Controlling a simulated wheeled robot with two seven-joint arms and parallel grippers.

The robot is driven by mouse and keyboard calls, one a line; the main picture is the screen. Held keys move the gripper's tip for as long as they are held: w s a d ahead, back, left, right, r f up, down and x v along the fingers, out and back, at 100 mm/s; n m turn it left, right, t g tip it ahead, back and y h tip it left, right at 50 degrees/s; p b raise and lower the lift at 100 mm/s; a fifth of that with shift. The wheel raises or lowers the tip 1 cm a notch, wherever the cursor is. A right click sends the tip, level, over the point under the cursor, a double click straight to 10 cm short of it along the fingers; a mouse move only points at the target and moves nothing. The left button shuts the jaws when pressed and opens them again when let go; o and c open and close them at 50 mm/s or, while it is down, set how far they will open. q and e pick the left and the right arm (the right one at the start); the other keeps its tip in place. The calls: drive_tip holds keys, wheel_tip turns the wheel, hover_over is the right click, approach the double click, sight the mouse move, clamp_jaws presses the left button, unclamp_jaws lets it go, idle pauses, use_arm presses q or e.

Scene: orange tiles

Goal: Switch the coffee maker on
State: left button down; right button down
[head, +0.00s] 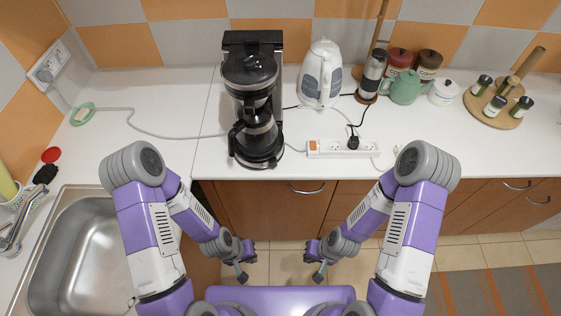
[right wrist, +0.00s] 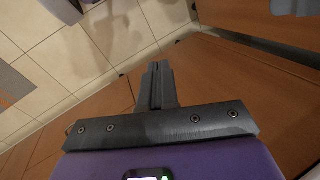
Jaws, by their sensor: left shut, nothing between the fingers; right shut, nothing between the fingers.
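The black coffee maker (head: 251,95) stands upright on the white counter, left of the picture's middle and near the counter's front edge. Its glass carafe (head: 256,130) sits in its lower part. I cannot make out its switch. My left gripper (head: 242,276) is shut and empty, low in front of the cabinets and below the counter. My right gripper (head: 319,275) is shut and empty, also low and apart from the coffee maker. In the right wrist view its closed fingers (right wrist: 157,85) point toward the cabinet fronts and floor.
A white kettle (head: 320,75) stands right of the coffee maker, with a power strip (head: 341,147) in front of it. A grinder, red and brown canisters, a green teapot (head: 402,88) and a spice rack stand further right. A steel sink (head: 82,250) is at left. Counter left of the coffee maker is mostly clear.

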use_arm(q)
drive_tip(key=r+p, duration=0.4)
drive_tip(key=shift+s+r, duration=0.2)
drive_tip(key=shift+s, duration=0.1)
use_arm(e)
drive_tip(key=w+r+n+t+y, duration=0.1)
drive_tip(key=w+r+n+t, duration=0.2)
drive_tip(key=r+n, duration=0.3)
drive_tip(key=w+a+r+n+t+y, duration=0.1)
drive_tip(key=w+r+n+t, duration=0.3)
drive_tip(key=n, duration=0.8)
drive_tip(key=w+r+n+t+y, duration=0.3)
drive_tip(key=r+n+t, duration=0.3)
drive_tip(key=r+n, duration=0.2)
drive_tip(key=shift+w+a+r+n, duration=0.2)
drive_tip(key=shift+w+a+n, duration=0.2)
drive_tip(key=shift+n, duration=0.3)
use_arm(q)
drive_tip(key=shift+f, duration=0.1)
